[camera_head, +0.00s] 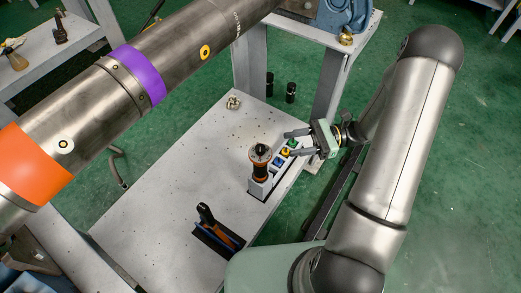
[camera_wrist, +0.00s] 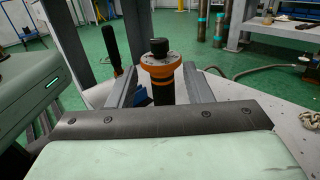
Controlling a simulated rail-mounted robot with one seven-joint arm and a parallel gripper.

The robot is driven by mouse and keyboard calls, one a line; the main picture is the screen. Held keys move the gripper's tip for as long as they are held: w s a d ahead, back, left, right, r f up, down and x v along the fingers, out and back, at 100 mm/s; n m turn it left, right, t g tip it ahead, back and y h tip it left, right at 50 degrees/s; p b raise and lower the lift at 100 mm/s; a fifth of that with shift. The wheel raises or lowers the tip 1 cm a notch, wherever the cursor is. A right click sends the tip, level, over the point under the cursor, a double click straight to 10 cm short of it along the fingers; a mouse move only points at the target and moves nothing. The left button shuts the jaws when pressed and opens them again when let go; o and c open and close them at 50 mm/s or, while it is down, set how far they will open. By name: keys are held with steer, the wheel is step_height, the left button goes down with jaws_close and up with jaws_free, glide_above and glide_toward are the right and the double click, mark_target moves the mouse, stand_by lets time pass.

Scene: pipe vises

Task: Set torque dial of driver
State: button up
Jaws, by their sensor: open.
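The driver (camera_head: 260,165) stands upright in a light holder on the white table. It has an orange-and-black body and a black knob (camera_head: 261,149) on top, apparently the torque dial. In the wrist view the driver (camera_wrist: 160,68) shows ahead, framed between my two fingers, with its black knob (camera_wrist: 159,46) uppermost. My gripper (camera_head: 286,144) is open and empty, to the right of the driver. Its fingers point left toward the knob, with a gap between the tips and the driver. The dial's markings are too small to read.
Small coloured pieces (camera_head: 283,155) sit in a rack just under my fingers. A large pipe (camera_head: 135,75) with orange and purple bands crosses the upper left. The table's left part is clear.

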mark_target(260, 147)
steer(key=a, duration=0.3)
steer(key=s+a+b, duration=0.1)
steer(key=a, duration=0.6)
steer(key=shift+s+a, duration=0.15)
steer(key=c, duration=1)
steer(key=shift+o, duration=0.2)
steer(key=shift+r, duration=0.1)
